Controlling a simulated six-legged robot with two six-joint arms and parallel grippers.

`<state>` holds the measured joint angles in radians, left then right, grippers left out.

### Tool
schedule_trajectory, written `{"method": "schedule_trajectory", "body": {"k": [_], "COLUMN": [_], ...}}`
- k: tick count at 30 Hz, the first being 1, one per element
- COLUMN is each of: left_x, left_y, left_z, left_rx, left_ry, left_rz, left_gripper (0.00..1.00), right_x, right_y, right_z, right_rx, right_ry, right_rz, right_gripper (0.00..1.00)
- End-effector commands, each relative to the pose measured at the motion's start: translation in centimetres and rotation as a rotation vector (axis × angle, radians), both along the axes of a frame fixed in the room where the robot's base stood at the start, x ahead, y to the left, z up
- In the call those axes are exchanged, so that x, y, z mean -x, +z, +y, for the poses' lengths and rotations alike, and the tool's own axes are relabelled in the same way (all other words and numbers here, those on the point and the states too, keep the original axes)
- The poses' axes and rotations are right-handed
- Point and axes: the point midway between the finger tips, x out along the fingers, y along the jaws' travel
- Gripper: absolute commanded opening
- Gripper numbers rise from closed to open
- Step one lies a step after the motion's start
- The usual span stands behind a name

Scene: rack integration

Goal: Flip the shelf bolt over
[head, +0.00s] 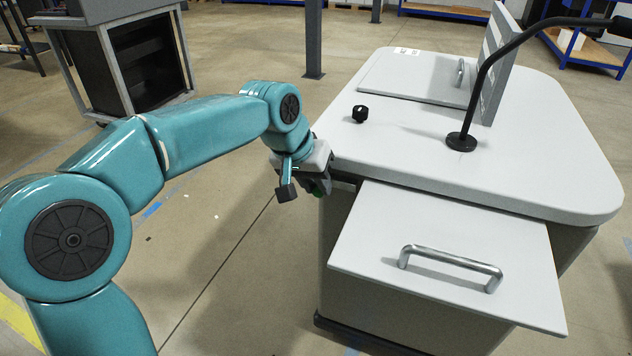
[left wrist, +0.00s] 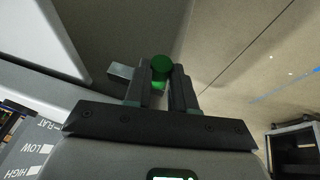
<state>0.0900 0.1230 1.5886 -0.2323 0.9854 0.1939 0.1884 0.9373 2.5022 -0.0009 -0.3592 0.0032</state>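A bolt with a round green knob, which I take to be the shelf bolt, sits at the cart's left side under the top; it shows in the left wrist view (left wrist: 161,68). A small grey metal block (left wrist: 121,71) is beside the left finger. My right gripper is not in view.
A light grey panel with a metal handle (head: 450,265) juts from the cart's front below the top (head: 400,150). The top carries a black knob (head: 361,113), a bent black post (head: 462,141) and an upright panel (head: 497,65). A dark cabinet (head: 150,65) stands back left. Open floor lies between.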

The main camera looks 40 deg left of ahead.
Motion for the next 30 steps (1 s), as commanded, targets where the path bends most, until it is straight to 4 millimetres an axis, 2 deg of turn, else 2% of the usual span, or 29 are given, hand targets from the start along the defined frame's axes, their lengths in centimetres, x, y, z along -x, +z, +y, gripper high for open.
{"method": "schedule_trajectory", "body": {"k": [6, 15, 24, 25, 26, 27, 30], "left_x": [0.0, -1.0, -1.1, -1.1, -1.1, -1.1, -1.1], "left_y": [0.0, 0.1, 0.0, 0.0, 0.0, 0.0, 0.0], "left_z": [-0.2, -4.2, -4.5, -4.5, -4.5, -4.5, -4.4], "left_rx": [0.0, 0.0, 0.004, 0.004, 0.004, 0.003, 0.003], "left_ry": [-0.001, -0.003, -0.002, -0.002, -0.002, -0.001, -0.001], "left_rz": [0.001, -0.001, -0.002, -0.002, -0.002, -0.002, -0.001], "left_gripper": [0.0, 0.0, 0.0, 0.34, 0.44, 0.51, 0.51], "right_x": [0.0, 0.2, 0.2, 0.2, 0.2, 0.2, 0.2], "right_y": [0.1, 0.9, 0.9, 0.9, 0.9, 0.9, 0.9], "right_z": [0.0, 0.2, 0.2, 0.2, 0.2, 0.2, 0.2], "right_rx": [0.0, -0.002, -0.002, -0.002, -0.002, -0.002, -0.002], "right_ry": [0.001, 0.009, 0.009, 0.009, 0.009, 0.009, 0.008], "right_rz": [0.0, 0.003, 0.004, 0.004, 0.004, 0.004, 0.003], "right_gripper": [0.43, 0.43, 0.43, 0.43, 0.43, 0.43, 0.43]}}
